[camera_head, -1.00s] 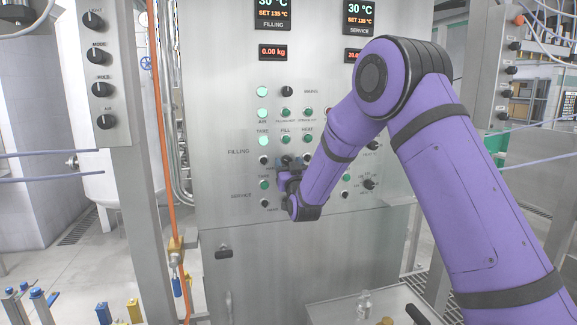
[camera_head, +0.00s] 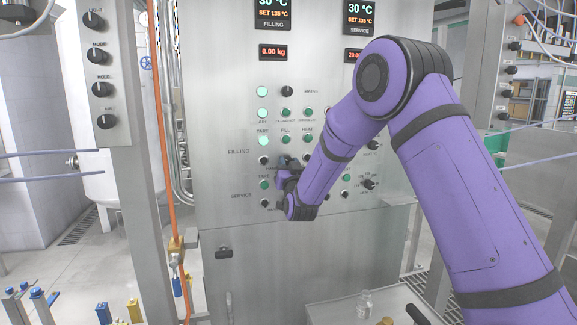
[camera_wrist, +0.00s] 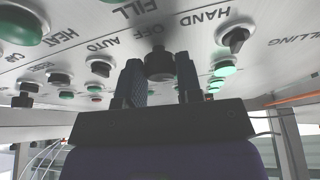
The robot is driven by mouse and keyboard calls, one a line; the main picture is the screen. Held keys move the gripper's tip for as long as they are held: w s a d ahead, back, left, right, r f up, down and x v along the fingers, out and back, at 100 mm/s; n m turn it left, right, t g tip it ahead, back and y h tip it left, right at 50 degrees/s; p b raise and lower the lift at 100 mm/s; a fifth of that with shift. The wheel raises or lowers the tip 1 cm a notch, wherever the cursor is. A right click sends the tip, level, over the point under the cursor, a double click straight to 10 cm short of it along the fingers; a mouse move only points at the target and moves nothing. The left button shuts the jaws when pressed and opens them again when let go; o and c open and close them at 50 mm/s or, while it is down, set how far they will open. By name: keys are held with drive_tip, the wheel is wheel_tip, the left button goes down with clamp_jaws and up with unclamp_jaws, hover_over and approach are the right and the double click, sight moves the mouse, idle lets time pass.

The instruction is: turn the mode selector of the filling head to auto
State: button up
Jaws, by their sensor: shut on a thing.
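The mode selector (camera_wrist: 160,62) of the filling head is a dark round knob on the steel panel, under the FILL label. HAND, OFF and AUTO are printed around it, upside down in the wrist view, with OFF by the knob. My gripper (camera_wrist: 161,80) has one dark finger on each side of the knob and is shut on it. Its pointer is hidden, so I cannot tell which position it is at. In the head view my gripper (camera_head: 289,168) is at the FILLING row, and my wrist hides most of the selector.
Neighbouring knobs sit close by, including a black one (camera_wrist: 235,38) and another (camera_wrist: 100,65), with green buttons (camera_wrist: 22,25) around them. Displays (camera_head: 273,52) are higher on the panel. An orange pipe (camera_head: 165,130) runs down its left side.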

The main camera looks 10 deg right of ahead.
drive_tip(key=m+h, duration=0.2)
drive_tip(key=m, duration=0.1)
drive_tip(key=m+g+h, duration=0.1)
drive_tip(key=m, duration=0.3)
drive_tip(key=shift+a+r+m+h, duration=0.1)
drive_tip(key=shift+a+m+h, duration=0.1)
drive_tip(key=shift+m+h, duration=0.15)
drive_tip(key=m+g+h, duration=0.1)
drive_tip(key=m, duration=0.1)
drive_tip(key=m+h, duration=0.1)
drive_tip(key=m, duration=0.2)
drive_tip(key=shift+r+m+g, duration=0.1)
drive_tip(key=shift+m+g, duration=0.25)
drive_tip(key=shift+g, duration=0.05)
drive_tip(key=shift+a+r+m+g, duration=0.15)
drive_tip(key=shift+m+g, duration=0.65)
drive_tip(key=shift+m, duration=1.3)
drive_tip(key=shift+d+r+m+g, duration=0.1)
drive_tip(key=shift+m+g, duration=0.7)
drive_tip(key=shift+m, duration=1.3)
drive_tip(key=shift+a, duration=0.1)
drive_tip(key=o, duration=0.9)
drive_tip(key=shift+o, duration=0.2)
